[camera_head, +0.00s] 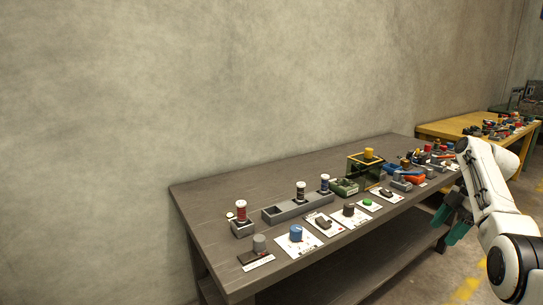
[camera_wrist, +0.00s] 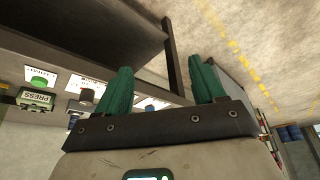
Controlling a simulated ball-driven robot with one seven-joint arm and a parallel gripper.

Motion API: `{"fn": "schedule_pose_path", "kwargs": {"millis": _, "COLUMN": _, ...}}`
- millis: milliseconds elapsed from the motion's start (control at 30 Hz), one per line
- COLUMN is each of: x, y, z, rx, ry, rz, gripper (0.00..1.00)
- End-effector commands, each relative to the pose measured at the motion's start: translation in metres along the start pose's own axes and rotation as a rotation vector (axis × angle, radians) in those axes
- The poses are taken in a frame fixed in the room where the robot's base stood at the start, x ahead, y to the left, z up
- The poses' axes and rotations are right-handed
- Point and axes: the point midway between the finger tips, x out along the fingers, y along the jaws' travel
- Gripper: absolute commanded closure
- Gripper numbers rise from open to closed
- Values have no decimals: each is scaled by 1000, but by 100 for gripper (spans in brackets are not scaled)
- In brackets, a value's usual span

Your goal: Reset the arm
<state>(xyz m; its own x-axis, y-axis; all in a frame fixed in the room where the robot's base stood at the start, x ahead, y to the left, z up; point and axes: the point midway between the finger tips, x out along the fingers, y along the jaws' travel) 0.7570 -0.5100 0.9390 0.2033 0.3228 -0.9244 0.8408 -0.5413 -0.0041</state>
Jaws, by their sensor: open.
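My gripper (camera_head: 450,226) hangs at the end of my white arm at the right of the head view, beside the front edge of the grey table. Its green fingers are spread apart and nothing is between them in the wrist view (camera_wrist: 162,88). Flanged spools stand on the table: a red one (camera_head: 241,211) on a small grey block, and a dark one (camera_head: 300,191) and a blue-banded one (camera_head: 325,184) on a long grey holder (camera_head: 285,212).
The grey table (camera_head: 205,195) carries a blue knob (camera_head: 296,233), a green button (camera_head: 367,202), a green box with a yellow top (camera_head: 364,170) and several small parts. A yellow table (camera_head: 450,126) stands behind at right. Floor with yellow marks lies beside my arm.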

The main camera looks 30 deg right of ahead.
Motion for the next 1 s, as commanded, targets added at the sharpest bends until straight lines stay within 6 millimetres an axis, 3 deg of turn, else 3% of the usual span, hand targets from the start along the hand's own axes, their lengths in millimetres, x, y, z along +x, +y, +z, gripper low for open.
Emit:
{"fn": "schedule_pose_path", "kwargs": {"millis": 367, "x": 54, "y": -1, "z": -25, "rx": 68, "ry": -25, "rz": -17, "gripper": 31}}
{"fn": "schedule_pose_path", "kwargs": {"millis": 667, "x": 133, "y": -19, "z": -62, "rx": 183, "ry": -67, "rz": -27, "gripper": 31}}
{"fn": "schedule_pose_path", "kwargs": {"millis": 867, "x": 214, "y": -65, "z": -102, "rx": 322, "ry": -119, "rz": -23, "gripper": 31}}
{"fn": "schedule_pose_path", "kwargs": {"millis": 1000, "x": 260, "y": -111, "z": -126, "rx": 427, "ry": -158, "rz": -6, "gripper": 31}}
